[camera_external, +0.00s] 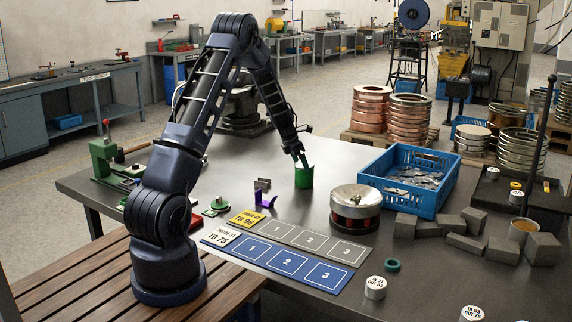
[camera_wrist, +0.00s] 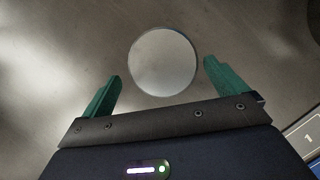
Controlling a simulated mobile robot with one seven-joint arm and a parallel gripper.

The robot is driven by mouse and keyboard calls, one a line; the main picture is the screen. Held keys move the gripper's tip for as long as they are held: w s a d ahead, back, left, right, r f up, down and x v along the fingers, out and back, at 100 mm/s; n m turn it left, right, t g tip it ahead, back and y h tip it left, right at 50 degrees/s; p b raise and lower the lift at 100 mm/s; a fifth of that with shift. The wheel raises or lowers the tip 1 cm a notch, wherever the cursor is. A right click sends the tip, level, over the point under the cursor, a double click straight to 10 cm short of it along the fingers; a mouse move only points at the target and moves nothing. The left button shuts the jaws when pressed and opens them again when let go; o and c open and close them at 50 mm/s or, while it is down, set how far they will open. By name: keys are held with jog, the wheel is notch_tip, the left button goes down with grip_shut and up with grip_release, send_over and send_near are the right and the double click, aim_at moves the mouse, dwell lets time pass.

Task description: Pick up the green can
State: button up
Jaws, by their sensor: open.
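The green can (camera_external: 304,178) stands upright on the grey table, near its far side and left of the blue crate. My gripper (camera_external: 303,161) is at the top of the can in the external view, and whether it touches the can cannot be told. In the wrist view my gripper (camera_wrist: 162,72) is open, with its two green fingers apart. A round grey disc (camera_wrist: 162,60), which looks like the can's top, lies between and just beyond the fingertips. No green side of the can shows there.
A purple bracket (camera_external: 263,192) stands left of the can. The blue crate (camera_external: 413,205) with metal pieces and a round metal-topped drum (camera_external: 356,199) stand to the right. Numbered mats (camera_external: 275,262) lie flat in front.

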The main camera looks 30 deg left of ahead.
jog(key=shift+d+x, duration=0.15)
jog(key=shift+x, duration=1.4)
jog(key=shift+d+x, duration=0.1)
jog(key=shift+x, duration=1.45)
jog(key=shift+r, duration=0.1)
jog(key=c, duration=1.2)
jog(key=shift+c, duration=0.2)
jog(key=shift+r, duration=0.1)
